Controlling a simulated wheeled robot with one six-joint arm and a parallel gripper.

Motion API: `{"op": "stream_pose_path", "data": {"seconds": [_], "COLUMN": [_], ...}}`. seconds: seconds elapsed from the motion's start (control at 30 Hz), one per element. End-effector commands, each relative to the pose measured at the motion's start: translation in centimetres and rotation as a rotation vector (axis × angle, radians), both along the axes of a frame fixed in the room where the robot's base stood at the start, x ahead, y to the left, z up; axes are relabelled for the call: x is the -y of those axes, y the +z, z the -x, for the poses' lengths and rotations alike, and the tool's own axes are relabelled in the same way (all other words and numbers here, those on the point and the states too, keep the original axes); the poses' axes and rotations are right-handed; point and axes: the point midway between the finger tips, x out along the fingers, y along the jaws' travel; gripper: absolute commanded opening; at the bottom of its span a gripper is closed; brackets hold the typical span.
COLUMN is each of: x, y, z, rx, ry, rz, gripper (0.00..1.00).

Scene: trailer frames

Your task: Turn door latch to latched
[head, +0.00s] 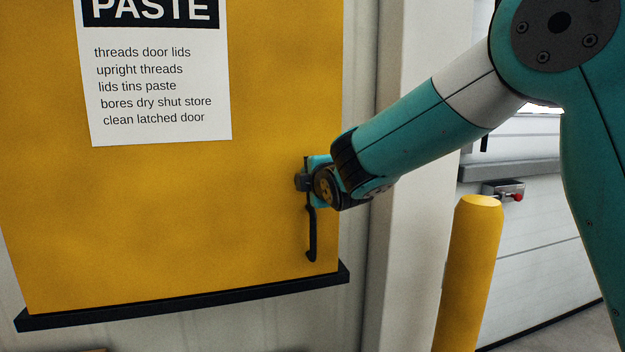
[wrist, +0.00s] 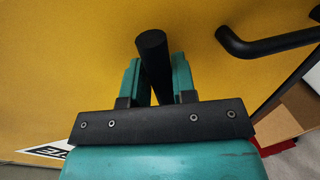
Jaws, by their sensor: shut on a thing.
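The yellow cabinet door (head: 200,220) is flat and shows no visible gap. The black door latch (head: 300,182) is at its right edge, mostly hidden by my gripper in the head view. In the wrist view the latch's round black bar (wrist: 153,60) lies between the two teal fingers. My gripper (wrist: 155,82) is shut on this bar; it also shows in the head view (head: 312,178), close against the door. I cannot tell how far the latch is turned.
A black door handle (head: 312,235) hangs just below my gripper and also shows in the wrist view (wrist: 265,44). A black ledge (head: 190,298) runs under the door. A white sign (head: 155,90) is on the door. A yellow post (head: 470,270) stands at right.

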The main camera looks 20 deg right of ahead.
Motion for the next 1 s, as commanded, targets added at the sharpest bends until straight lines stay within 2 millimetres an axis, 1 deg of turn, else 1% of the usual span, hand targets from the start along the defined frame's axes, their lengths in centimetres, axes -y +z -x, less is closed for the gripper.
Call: {"op": "stream_pose_path", "data": {"seconds": [0.03, 0.07, 0.1, 0.13, 0.43, 0.57, 0.67, 1.0], "x": [-0.1, -0.1, -0.1, -0.1, 0.0, 0.0, 0.1, 0.3], "y": [-0.4, -0.4, -0.4, -0.4, -0.1, 0.1, 0.3, 2.0], "z": [0.1, 0.1, 0.1, 0.1, 0.1, 1.3, 3.1, 11.7], "rx": [-0.01, -0.01, -0.01, -0.009, -0.003, -0.002, -0.001, -0.001], "ry": [0.003, 0.003, 0.003, 0.002, 0.0, 0.0, 0.002, 0.005], "rz": [0.001, 0.001, 0.001, 0.001, 0.0, -0.001, -0.002, -0.002], "gripper": [0.02, 0.32, 0.41, 0.48, 0.48, 0.48, 0.48, 0.48]}}
